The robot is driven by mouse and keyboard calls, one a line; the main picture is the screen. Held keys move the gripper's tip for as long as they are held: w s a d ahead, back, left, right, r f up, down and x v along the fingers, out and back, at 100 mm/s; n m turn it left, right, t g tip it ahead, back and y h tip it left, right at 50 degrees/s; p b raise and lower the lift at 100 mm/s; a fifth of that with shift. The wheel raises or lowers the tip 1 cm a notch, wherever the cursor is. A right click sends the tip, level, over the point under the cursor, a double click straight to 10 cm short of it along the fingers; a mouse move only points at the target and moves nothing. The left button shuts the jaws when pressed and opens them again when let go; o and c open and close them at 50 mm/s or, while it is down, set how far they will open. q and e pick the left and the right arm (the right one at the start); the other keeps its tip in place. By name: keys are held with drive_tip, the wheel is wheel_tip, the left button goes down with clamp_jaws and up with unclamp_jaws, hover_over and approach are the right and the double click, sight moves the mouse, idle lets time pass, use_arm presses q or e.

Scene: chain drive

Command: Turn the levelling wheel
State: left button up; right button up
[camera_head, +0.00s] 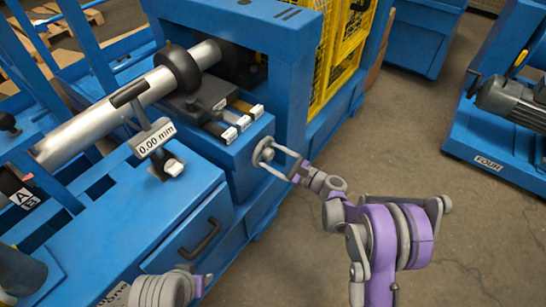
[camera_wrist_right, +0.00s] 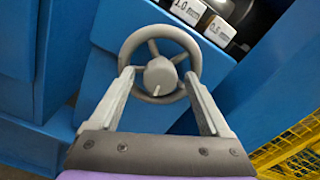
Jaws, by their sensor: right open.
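The levelling wheel (camera_head: 259,152) is a small grey handwheel on the front face of the blue machine. In the right wrist view the wheel (camera_wrist_right: 159,46) shows its round rim, spokes and a central hub with a small pointer mark. My right gripper (camera_head: 270,157) is open at the wheel. In the right wrist view its fingers (camera_wrist_right: 159,74) lie on the left and right of the wheel's lower part, with the hub between them. Whether they touch the rim I cannot tell. A label reading 0.00 mm (camera_head: 156,137) stands under the steel shaft.
A steel shaft (camera_head: 98,115) with a black collar (camera_head: 178,69) lies above the bench. Labelled shim blocks (camera_head: 236,127) sit just above the wheel. A drawer with a dark handle (camera_head: 203,236) is below left. The floor (camera_head: 390,140) at right is clear.

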drive_tip(key=p+v, duration=0.1)
drive_tip(key=v, duration=0.9)
drive_tip(key=shift+s+d+p, duration=0.25)
drive_tip(key=shift+d+p, duration=0.05)
drive_tip(key=shift+p, duration=0.05)
